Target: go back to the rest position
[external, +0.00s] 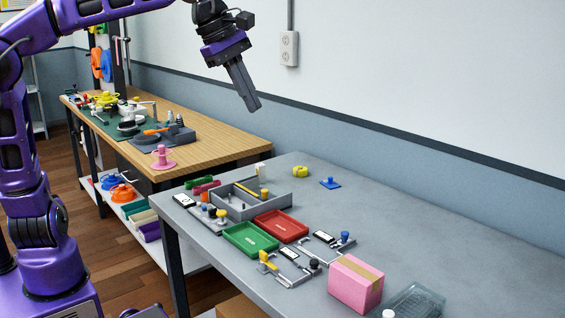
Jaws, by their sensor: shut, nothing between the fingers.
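My gripper (252,102) hangs high in the external view, pointing down and slightly right. Its fingers are together with nothing between them. My purple arm reaches in from the left and across the top. The gripper is well above the grey table (460,259) and apart from everything on it.
On the grey table are a grey divided tray (229,211), a green tray (250,238), a red tray (281,226), a pink box (356,283) and a clear container (415,301). A wooden workbench (230,144) stands behind. A wall outlet (289,48) is right of the gripper.

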